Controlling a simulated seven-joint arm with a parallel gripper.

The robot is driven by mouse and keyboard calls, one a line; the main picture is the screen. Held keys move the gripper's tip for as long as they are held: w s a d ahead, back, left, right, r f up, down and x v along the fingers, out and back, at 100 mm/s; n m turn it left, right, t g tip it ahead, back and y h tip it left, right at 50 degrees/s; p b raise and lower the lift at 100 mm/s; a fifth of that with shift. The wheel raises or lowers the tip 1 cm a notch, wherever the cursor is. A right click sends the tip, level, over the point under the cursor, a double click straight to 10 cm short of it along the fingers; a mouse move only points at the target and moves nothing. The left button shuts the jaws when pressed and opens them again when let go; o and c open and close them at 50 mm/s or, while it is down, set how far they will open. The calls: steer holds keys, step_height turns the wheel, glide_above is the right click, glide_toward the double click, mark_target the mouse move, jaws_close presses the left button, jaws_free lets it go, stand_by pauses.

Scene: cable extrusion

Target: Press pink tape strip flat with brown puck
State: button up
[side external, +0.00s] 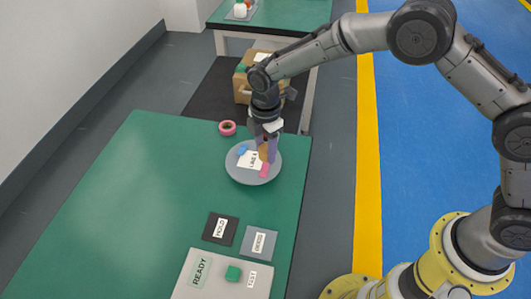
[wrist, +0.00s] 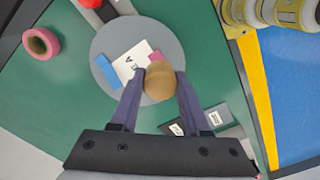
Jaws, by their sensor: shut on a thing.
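A round grey disc (side external: 240,176) lies on the green table and also shows in the wrist view (wrist: 172,38). On it is a white label card (side external: 248,163) with a blue strip (side external: 242,149) at one end and the pink tape strip (side external: 265,171) at the other. My gripper (side external: 266,154) is over the disc, its purple fingers shut on the brown puck (wrist: 159,84). In the wrist view the puck overlaps the near part of the pink strip (wrist: 155,56) and hides some of it. I cannot tell whether the puck touches the strip.
A pink tape roll (side external: 227,128) stands beyond the disc. Dark HOLD (side external: 220,229) and grey (side external: 259,243) squares lie nearer, with a pale READY panel (side external: 201,273) bearing a green block (side external: 233,273). A cardboard box (side external: 241,88) stands behind. The table's left side is clear.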

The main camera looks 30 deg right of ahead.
steer(key=shift+r, duration=1.85)
stand_by(0.7)
